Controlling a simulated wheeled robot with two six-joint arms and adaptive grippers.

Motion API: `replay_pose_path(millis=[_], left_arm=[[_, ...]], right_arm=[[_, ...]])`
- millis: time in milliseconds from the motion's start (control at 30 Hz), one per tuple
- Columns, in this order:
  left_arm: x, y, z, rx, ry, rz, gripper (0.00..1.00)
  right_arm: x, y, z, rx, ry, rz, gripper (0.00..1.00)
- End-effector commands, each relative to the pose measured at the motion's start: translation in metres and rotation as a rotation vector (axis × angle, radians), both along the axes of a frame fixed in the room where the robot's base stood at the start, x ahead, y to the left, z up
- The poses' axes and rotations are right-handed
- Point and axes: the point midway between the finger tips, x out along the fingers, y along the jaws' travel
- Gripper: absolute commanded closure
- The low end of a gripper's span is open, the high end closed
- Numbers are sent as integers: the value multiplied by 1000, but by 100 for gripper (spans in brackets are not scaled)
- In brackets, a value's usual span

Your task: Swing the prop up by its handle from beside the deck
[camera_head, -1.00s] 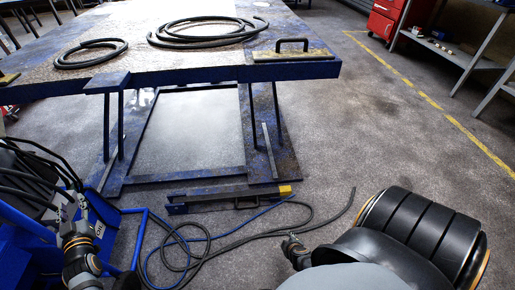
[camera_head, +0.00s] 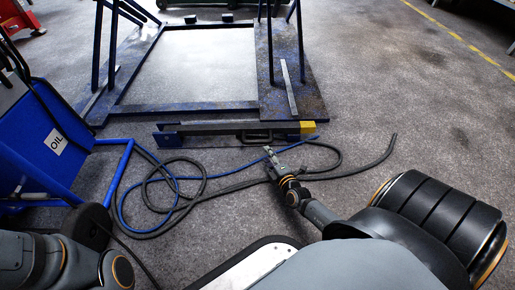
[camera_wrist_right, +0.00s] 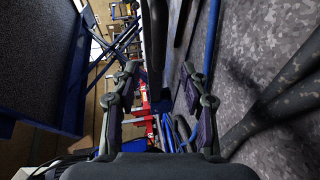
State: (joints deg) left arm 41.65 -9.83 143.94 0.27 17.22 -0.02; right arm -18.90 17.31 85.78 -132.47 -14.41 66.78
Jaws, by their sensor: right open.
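The prop (camera_head: 225,127) is a dark bar with a yellow end (camera_head: 308,128), lying low along the near edge of the blue lift base. Its black handle (camera_head: 257,138) sticks out on the near side. My right gripper (camera_head: 268,152) is just on the near side of the handle, over the hoses; contact is not clear. In the right wrist view its two fingers (camera_wrist_right: 159,88) are apart, with nothing clearly held. A dark bar or tube (camera_wrist_right: 155,45) shows beyond them; I cannot tell which thing it is. The deck is out of view above. My left gripper is not visible.
A black hose (camera_head: 372,163) and a blue hose (camera_head: 165,163) loop on the floor before the prop. A blue cart labelled OIL (camera_head: 50,135) stands at the left, close to my left arm. The floor (camera_head: 415,125) at the right is clear.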

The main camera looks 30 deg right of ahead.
Motion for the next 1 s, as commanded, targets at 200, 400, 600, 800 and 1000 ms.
replay_pose_path(millis=[200,400,600,800,1000], left_arm=[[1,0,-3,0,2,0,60],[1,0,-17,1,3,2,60],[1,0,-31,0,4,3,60],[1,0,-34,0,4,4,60],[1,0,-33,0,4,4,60]], right_arm=[[13,-2,-1,-1,-1,0,55],[54,-8,-11,0,-2,-1,55],[88,-14,-18,-2,-1,-1,55],[101,-16,-18,-2,2,0,55],[102,-16,-18,-1,2,-1,55]])
